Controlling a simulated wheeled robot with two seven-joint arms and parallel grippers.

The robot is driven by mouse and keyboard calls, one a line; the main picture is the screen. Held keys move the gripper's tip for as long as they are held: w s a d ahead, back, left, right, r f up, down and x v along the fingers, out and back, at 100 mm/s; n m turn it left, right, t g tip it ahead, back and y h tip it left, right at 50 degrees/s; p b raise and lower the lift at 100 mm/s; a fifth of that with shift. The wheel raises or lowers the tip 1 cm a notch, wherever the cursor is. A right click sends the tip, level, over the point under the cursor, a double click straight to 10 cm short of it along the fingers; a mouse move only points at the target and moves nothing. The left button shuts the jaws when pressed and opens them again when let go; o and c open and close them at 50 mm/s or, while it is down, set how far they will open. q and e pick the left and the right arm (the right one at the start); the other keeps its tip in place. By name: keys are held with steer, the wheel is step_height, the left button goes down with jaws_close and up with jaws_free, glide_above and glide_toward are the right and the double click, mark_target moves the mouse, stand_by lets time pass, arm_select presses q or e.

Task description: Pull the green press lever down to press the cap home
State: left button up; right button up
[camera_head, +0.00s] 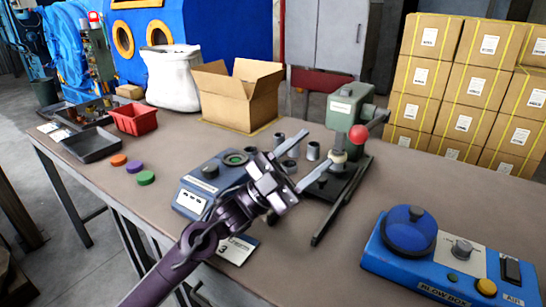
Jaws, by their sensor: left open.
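The green press (350,104) stands near the table's middle on a dark base. A lever arm with a red ball knob (359,134) shows at its front; the ball hangs just right of the press axis. A pale round piece (338,158) sits below the press head; I cannot tell whether it is the cap. My left gripper (320,147) reaches in from the lower left. Its two fingers are spread and point at the press, left of the red ball, with nothing seen between them. The fingers partly hide the press base. My right gripper is not in view.
Several grey cylinders (313,151) stand left of the press. A blue-grey device (210,172) lies under my left arm. A blue blow box (450,262) is at the front right. An open carton (240,95) stands behind. The table right of the press is clear.

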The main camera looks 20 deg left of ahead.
arm_select(q)
steer(key=s+a, duration=0.3)
steer(key=a, duration=0.2)
steer(key=shift+s+a, duration=0.2)
steer(key=shift+a, duration=0.15)
